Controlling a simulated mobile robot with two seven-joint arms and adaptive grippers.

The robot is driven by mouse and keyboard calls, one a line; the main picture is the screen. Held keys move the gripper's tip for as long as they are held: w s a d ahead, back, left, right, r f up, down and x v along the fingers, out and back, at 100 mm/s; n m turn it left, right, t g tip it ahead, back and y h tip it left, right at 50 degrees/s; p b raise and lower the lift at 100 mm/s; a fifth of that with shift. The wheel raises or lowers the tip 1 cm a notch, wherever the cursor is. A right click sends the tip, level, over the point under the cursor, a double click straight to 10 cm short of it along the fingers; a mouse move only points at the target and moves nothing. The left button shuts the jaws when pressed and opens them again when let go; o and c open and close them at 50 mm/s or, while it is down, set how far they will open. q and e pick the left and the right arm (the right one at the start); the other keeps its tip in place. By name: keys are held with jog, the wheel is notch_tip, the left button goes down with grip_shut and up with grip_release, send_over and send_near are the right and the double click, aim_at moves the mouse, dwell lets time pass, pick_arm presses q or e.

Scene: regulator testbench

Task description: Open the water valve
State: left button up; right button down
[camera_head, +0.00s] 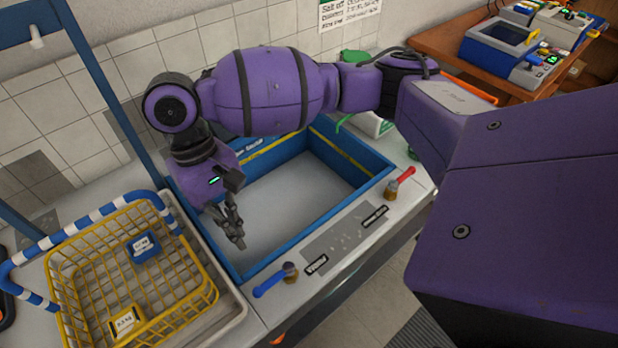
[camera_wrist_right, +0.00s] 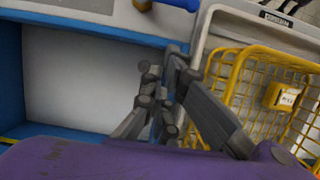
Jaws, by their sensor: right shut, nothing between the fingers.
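A valve with a blue lever (camera_head: 270,284) and a brass body stands on the front ledge of the blue-rimmed basin, near its left corner. Its lever points left, along the ledge. It also shows at the top edge of the right wrist view (camera_wrist_right: 178,3). A second valve with a red lever (camera_head: 403,175) stands farther right on the ledge. Small label plates beside the valves are too small to read surely. My right gripper (camera_head: 238,240) is shut and empty over the basin's left side, behind the blue lever and apart from it. My left gripper is out of view.
The blue-rimmed basin (camera_head: 375,179) looks empty. A yellow wire basket (camera_head: 200,303) with small blue and yellow blocks stands close left of my right gripper. A wooden table (camera_head: 447,42) with devices is at the back right. A tiled wall (camera_head: 160,62) rises behind.

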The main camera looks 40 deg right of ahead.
aim_at(272, 281)
jog(key=s+f, duration=0.3)
jog(key=shift+s+d+f, duration=0.1)
jog(key=shift+s+f, duration=0.15)
jog(key=shift+s, duration=0.1)
jog(key=shift+s+f, duration=0.15)
jog(key=shift+s, duration=0.4)
